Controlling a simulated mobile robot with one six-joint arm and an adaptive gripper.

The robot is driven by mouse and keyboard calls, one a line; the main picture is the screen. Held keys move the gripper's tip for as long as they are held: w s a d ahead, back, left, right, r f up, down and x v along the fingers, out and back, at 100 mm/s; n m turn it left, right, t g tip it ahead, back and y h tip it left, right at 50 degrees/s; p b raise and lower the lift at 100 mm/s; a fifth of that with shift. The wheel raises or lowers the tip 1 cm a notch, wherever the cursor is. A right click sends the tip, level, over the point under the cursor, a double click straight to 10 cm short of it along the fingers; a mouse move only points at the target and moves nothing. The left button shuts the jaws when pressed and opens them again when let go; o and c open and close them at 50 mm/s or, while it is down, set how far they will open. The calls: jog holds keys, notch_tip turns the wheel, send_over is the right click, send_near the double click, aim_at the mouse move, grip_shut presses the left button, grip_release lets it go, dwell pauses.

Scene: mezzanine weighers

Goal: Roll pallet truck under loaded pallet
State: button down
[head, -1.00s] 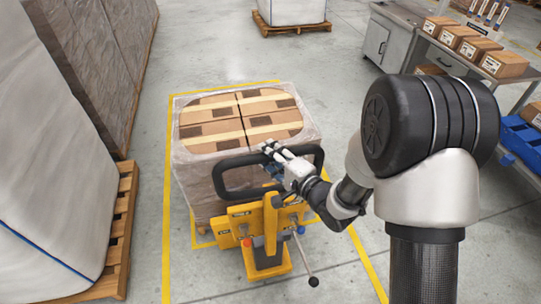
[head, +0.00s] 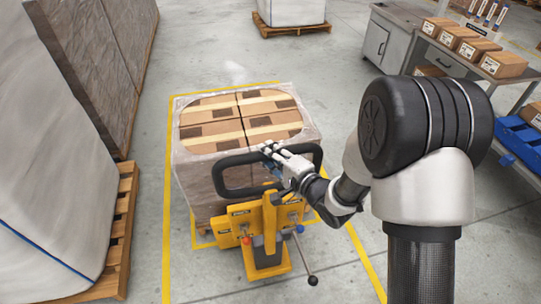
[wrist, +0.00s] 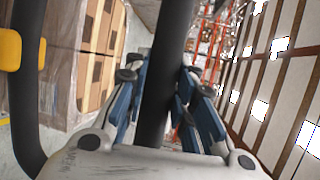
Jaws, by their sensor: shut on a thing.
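The yellow pallet truck (head: 262,228) stands in front of the loaded pallet, with its black loop handle (head: 228,190) upright. The pallet load (head: 200,172) is a stack of brown cartons in clear wrap inside a yellow floor outline. My gripper (head: 274,158) is shut on the top bar of the handle, right of its middle. In the wrist view the blue fingers of my gripper (wrist: 158,95) lie on both sides of the black handle bar (wrist: 170,50). The wrapped cartons (wrist: 85,60) show at the left there. The truck's forks are hidden from the head view.
Tall wrapped loads on a wooden pallet (head: 118,235) stand close on the left. A grey bench (head: 400,38) with small cartons (head: 503,62) and a blue bin (head: 522,138) are at the right. Another pallet (head: 292,27) is at the back. Grey floor beyond the load is clear.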

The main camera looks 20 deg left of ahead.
jog(key=shift+w+a+f, duration=0.1)
jog(key=shift+w+a, duration=0.4)
jog(key=shift+w, duration=0.25)
jog(key=c, duration=1.7)
grip_release()
jog(key=shift+o, duration=1.2)
jog(key=shift+s+d, duration=0.2)
jog(key=shift+s, duration=0.1)
jog(key=shift+o, duration=0.6)
jog(key=shift+w+a, duration=0.1)
jog(key=shift+w, duration=0.05)
jog(key=v, duration=1.2)
